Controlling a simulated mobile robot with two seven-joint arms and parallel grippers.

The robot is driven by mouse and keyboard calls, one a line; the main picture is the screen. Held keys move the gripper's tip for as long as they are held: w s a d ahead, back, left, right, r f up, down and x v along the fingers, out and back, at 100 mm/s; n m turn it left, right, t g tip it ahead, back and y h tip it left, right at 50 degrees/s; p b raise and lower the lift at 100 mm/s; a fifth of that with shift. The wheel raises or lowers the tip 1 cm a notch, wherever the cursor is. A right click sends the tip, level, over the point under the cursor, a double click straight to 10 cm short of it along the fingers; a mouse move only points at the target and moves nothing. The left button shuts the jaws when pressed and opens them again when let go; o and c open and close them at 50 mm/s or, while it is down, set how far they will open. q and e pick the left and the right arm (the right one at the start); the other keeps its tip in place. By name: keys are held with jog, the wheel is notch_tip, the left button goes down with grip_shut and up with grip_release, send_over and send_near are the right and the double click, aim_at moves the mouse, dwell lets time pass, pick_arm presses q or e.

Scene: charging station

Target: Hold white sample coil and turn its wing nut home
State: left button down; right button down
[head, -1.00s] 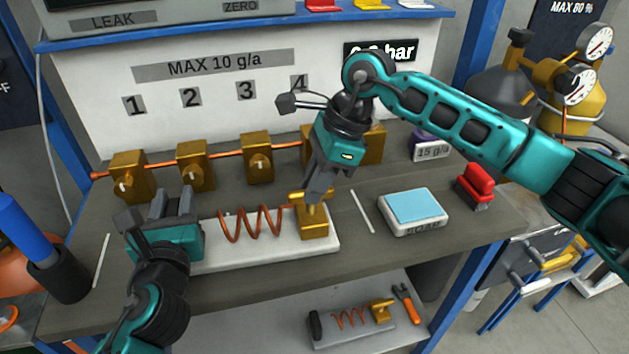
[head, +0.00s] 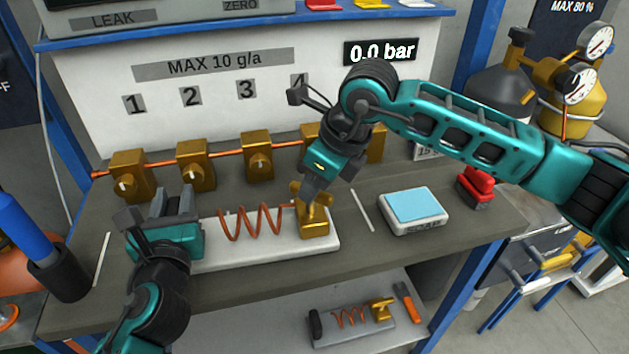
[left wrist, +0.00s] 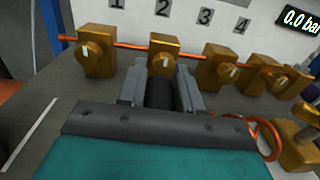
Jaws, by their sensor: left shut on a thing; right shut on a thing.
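The white sample coil lies on the bench; its white base (head: 268,252) carries a copper coil (head: 252,223) and a brass block (head: 314,229) with a wing nut (head: 298,190) on top at its right end. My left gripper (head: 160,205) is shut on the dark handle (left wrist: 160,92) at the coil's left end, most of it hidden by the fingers. My right gripper (head: 314,192) comes down from above, tilted, with its fingers shut on the wing nut. The fingers hide part of the nut.
A row of brass valves on a copper pipe (head: 225,155) stands behind the coil, under numbers 1 to 4. A similar coil (head: 352,318) sits on the lower shelf.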

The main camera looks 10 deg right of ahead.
jog(key=m+t+h, duration=0.1)
jog(key=m, duration=0.3)
jog(key=shift+s+a, duration=0.1)
jog(key=shift+a+m+t+h, duration=0.15)
jog(key=shift+m+h, duration=0.25)
jog(key=shift+m, duration=0.55)
jog(key=shift+d+m+t+h, duration=0.15)
jog(key=shift+m+h, duration=0.25)
jog(key=shift+m, duration=0.85)
jog(key=c, duration=1)
grip_release()
jog(key=shift+a, duration=0.1)
jog(key=shift+c, duration=0.2)
jog(key=a+v, duration=0.1)
jog(key=v, duration=1.1)
jog(key=shift+d, duration=0.45)
